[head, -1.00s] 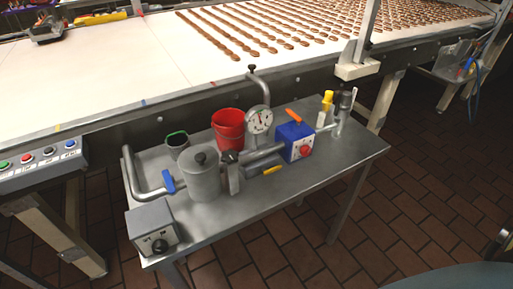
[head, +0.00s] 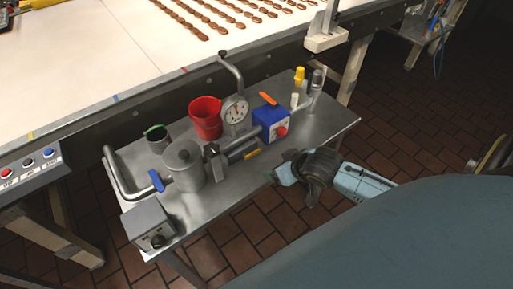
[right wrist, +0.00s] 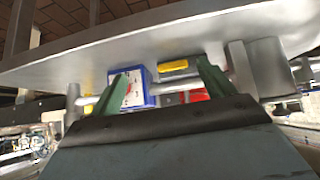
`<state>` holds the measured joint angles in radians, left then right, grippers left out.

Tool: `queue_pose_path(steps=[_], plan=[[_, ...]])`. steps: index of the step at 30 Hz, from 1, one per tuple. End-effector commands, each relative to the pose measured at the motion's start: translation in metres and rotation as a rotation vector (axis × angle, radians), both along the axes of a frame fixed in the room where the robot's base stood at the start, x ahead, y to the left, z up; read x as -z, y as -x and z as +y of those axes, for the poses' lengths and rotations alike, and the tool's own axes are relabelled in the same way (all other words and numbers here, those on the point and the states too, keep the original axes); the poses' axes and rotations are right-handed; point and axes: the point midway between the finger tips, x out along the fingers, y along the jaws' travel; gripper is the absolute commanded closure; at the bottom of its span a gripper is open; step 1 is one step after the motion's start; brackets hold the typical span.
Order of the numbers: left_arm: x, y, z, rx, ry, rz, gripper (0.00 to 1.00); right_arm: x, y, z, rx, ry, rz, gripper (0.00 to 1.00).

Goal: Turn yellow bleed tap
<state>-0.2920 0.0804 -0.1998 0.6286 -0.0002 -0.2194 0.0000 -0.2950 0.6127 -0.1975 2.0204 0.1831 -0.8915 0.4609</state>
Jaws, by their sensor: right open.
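Two yellow parts show, and I cannot tell for certain which is the bleed tap. One is an upright yellow top (head: 299,76) by the pipe at the far right end of the steel table. My right gripper (head: 277,173) is open and empty, just off the table's front edge, near the low handle. My left gripper is out of view.
The steel table (head: 222,203) holds a grey pot (head: 183,168), red cup (head: 206,118), dial gauge (head: 235,110), blue box (head: 271,124) with an orange lever, and a grey control box (head: 148,224). A conveyor (head: 130,50) with chocolates runs behind. Tiled floor lies in front.

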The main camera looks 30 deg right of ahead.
Motion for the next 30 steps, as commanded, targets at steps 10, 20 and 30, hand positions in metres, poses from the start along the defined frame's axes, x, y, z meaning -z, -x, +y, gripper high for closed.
queue_pose_path(steps=[10, 20, 30], plan=[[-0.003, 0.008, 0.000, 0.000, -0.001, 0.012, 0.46, -0.042, -0.016, 0.013, -0.025, -0.028, -0.056, 0.18], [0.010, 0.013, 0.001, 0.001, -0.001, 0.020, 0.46, 0.005, -0.064, 0.017, -0.024, -0.027, -0.057, 0.18], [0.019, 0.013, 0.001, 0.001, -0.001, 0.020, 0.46, 0.038, -0.096, 0.019, -0.025, -0.026, -0.057, 0.18]])
